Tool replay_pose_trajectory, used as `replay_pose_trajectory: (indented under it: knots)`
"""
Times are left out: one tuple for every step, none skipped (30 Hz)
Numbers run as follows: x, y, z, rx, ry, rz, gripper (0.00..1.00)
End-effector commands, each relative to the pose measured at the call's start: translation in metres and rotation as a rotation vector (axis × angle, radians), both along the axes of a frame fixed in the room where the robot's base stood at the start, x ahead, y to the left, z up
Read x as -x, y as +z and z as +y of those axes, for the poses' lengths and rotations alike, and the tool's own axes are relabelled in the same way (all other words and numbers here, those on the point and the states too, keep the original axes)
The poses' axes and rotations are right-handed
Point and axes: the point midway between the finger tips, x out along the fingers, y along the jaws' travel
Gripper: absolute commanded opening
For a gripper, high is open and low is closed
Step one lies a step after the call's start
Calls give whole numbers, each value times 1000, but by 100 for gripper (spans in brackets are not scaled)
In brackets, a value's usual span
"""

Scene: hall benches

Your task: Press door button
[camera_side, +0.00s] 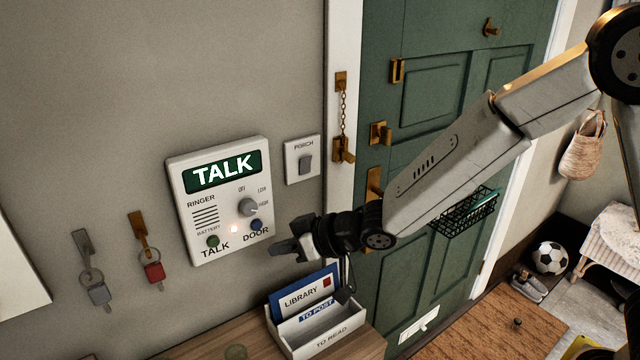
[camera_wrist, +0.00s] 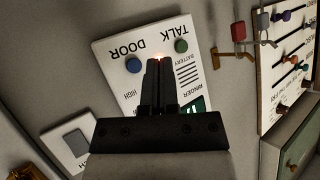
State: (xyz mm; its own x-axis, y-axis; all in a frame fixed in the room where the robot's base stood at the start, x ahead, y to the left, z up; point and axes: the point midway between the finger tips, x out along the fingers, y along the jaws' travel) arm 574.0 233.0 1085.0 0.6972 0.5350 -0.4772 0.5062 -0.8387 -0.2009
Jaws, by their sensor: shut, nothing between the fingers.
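The white intercom panel (camera_side: 222,201) is on the wall, with a green display reading TALK. Its blue door button (camera_side: 256,225) is at the lower right, above the word DOOR. The green talk button (camera_side: 213,242) is to its left, and a small light (camera_side: 234,229) glows between them. My gripper (camera_side: 276,248) is shut and empty, just right of and below the blue button in the side view. In the wrist view the panel (camera_wrist: 130,72) appears upside down. There my shut fingertips (camera_wrist: 159,62) lie between the blue button (camera_wrist: 134,65) and the green button (camera_wrist: 181,46). Contact with the panel cannot be told.
A porch switch (camera_side: 305,163) is right of the panel. A letter holder (camera_side: 318,327) with papers stands on the shelf below my gripper. Keys (camera_side: 152,268) hang on the left. The green door (camera_side: 420,130) is behind my arm.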

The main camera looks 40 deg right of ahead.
Motion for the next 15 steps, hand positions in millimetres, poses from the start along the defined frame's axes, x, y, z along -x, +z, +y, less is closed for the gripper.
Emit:
replay_pose_trajectory:
  knots:
    - [-6, 0, -1, 1, -1, 0, 0]
    - [-9, 0, -1, 1, -2, -1, 0]
    - [-14, 0, -1, 1, -2, -1, 0]
    - [-16, -1, -1, 1, -2, 0, 0]
    - [-20, 0, -1, 2, -3, 0, 0]
    - [-23, 0, -1, 1, -2, -1, 0]
    - [-26, 0, -1, 1, 0, -1, 0]
    - [-29, 0, 0, 1, -1, 0, 0]
    - [-32, 0, 0, 0, -1, 0, 0]
    - [-34, 0, 0, 0, 0, 0, 0]
    - [-36, 0, 0, -1, 0, -1, 0]
    - [-39, 0, 0, -1, -1, 0, 0]
    - [-40, 0, 0, -1, -1, 0, 0]
    - [-42, 0, -1, -1, -1, 0, 0]
    - [-43, 0, -1, -2, 0, 0, 0]
